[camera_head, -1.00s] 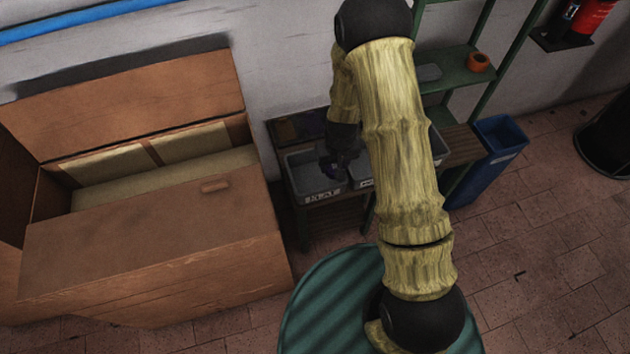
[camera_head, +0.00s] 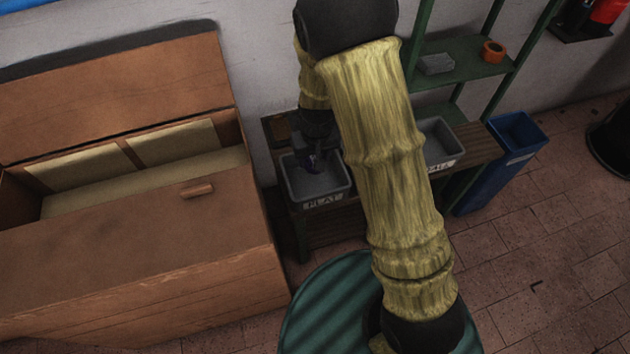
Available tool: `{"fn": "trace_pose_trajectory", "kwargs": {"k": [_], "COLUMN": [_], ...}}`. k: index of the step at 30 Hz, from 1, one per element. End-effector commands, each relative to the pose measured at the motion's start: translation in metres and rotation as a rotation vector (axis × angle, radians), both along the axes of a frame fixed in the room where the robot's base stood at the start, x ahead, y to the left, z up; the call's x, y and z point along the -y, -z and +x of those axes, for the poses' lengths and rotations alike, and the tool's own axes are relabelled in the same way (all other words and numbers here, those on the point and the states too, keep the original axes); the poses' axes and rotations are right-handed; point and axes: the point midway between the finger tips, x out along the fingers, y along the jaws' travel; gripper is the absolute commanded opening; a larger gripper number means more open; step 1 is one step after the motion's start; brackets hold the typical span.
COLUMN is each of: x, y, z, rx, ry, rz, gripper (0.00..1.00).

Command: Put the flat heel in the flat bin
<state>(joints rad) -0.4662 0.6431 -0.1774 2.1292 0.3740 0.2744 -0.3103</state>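The flat bin (camera_head: 322,203) is a grey open tray with a white label reading FLAT, on a dark wooden bench left of my arm. My gripper (camera_head: 313,163) is above the back part of this bin, pointing down. A small dark purple-blue thing shows at its fingertips; it may be the flat heel, but it is too small and dark to be sure. Whether the fingers are closed on it cannot be made out. My yellow arm hides the middle of the bench.
Another grey bin (camera_head: 439,146) with a partly hidden label stands right of my arm on the bench (camera_head: 480,148). A blue waste bin (camera_head: 513,150) is beside the bench. A green shelf (camera_head: 465,62) holds a grey box and an orange roll. A large wooden chest (camera_head: 150,240) stands at left.

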Motion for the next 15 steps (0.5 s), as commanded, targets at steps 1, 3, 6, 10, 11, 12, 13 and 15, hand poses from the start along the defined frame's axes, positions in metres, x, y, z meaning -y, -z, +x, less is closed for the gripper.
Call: {"fn": "trace_pose_trajectory", "kwargs": {"k": [1, 3, 6, 10, 11, 12, 13, 15], "x": [0.0, 0.0, 0.001, 0.0, 0.0, 0.0, 0.0, 0.001], "y": [0.01, 0.023, 0.043, 0.058, 0.059, 0.059, 0.059, 0.058], "z": [-0.001, -0.001, -0.001, -0.001, 0.0, 0.0, 0.0, 0.001], "rx": [-0.004, -0.005, -0.005, -0.002, -0.001, -0.001, 0.0, 0.0], "ry": [0.0, 0.001, 0.001, 0.0, 0.0, 0.0, 0.0, 0.003], "rz": [-0.001, -0.001, -0.001, 0.0, 0.0, 0.0, 0.0, 0.0], "gripper": [0.27, 0.27, 0.27, 0.27, 0.27, 0.27, 0.27, 0.27]}}
